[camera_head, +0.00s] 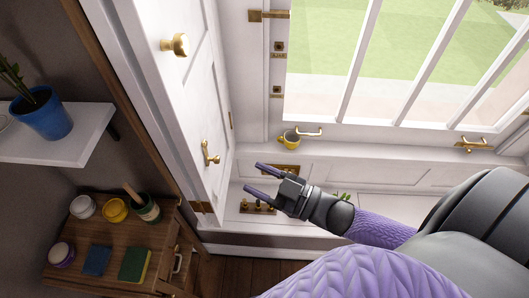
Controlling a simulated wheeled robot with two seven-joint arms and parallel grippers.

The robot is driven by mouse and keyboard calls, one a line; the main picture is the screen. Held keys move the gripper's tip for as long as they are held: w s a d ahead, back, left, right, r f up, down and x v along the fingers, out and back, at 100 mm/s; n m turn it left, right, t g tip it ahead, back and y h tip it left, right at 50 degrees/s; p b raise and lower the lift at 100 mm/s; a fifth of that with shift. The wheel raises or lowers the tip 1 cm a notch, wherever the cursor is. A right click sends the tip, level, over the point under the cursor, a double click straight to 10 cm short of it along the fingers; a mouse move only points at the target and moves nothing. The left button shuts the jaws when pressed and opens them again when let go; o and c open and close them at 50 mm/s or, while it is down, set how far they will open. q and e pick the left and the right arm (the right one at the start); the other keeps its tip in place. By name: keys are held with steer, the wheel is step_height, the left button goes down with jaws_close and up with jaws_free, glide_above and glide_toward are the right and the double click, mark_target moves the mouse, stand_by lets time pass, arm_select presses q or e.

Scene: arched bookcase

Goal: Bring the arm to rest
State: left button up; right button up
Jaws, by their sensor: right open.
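My right gripper (253,178) is open and empty. Its two dark fingers point left, in front of the white panelling below the window. My right arm (385,229) reaches in from the lower right, with a purple knitted sleeve and dark grey links. The gripper appears in front of a brass plate (285,171) and a row of small brass knobs or hooks (258,206); the distance to them cannot be told. My left gripper is not in view.
A white door (190,85) with brass handles stands left of the gripper. A blue pot (42,115) sits on a white shelf (75,143).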

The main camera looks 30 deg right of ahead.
steer(key=shift+v, duration=0.9)
